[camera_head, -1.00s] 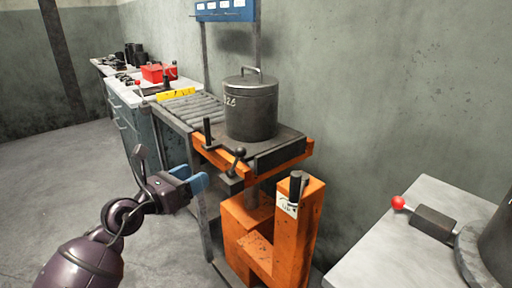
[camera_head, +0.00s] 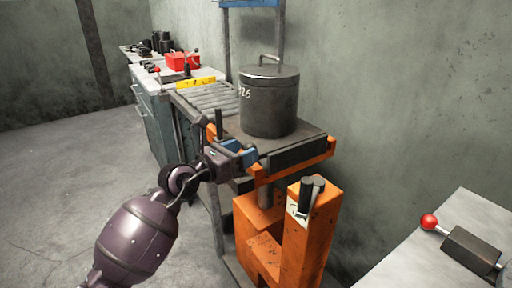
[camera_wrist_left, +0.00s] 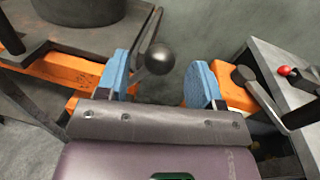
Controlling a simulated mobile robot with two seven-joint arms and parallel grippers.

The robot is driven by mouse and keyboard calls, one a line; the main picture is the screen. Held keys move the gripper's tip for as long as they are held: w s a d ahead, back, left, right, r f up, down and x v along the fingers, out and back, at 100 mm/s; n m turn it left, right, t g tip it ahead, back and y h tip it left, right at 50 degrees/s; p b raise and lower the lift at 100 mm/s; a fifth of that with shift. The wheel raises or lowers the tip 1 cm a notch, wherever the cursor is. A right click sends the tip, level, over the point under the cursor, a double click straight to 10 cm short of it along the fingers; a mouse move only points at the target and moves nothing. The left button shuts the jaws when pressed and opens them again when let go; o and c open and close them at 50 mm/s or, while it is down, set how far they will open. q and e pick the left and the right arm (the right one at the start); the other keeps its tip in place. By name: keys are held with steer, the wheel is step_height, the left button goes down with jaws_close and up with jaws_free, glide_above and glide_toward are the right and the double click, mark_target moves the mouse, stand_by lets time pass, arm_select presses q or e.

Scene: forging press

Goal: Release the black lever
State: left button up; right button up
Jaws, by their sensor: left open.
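My left gripper (camera_head: 241,151) has blue fingers and is at the front edge of the orange lift table (camera_head: 318,158). In the left wrist view the gripper (camera_wrist_left: 158,82) is open. A black lever with a round ball knob (camera_wrist_left: 159,58) shows between its fingers, nearer the left finger; I cannot tell if they touch. In the head view the gripper hides the ball end; an upright black handle (camera_head: 218,122) stands just behind it. Other black handles (camera_head: 308,194) sit on top of the orange post. My right gripper is not in view.
A dark lidded pot (camera_head: 270,105) stands on the lift table. A roller conveyor (camera_head: 205,97) and a workbench with a red box (camera_head: 182,61) lie behind. At right is a grey table with a red-knobbed lever (camera_head: 429,221). The floor at left is clear.

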arm_select(q)
steer(key=x, duration=0.4)
steer(key=shift+w+f+b, duration=0.1)
steer(key=shift+f+b, duration=0.05)
steer(key=shift+b, duration=0.25)
steer(key=shift+w+d, duration=0.2)
steer(key=shift+d, duration=0.1)
steer(key=c, duration=0.7)
jaws_close()
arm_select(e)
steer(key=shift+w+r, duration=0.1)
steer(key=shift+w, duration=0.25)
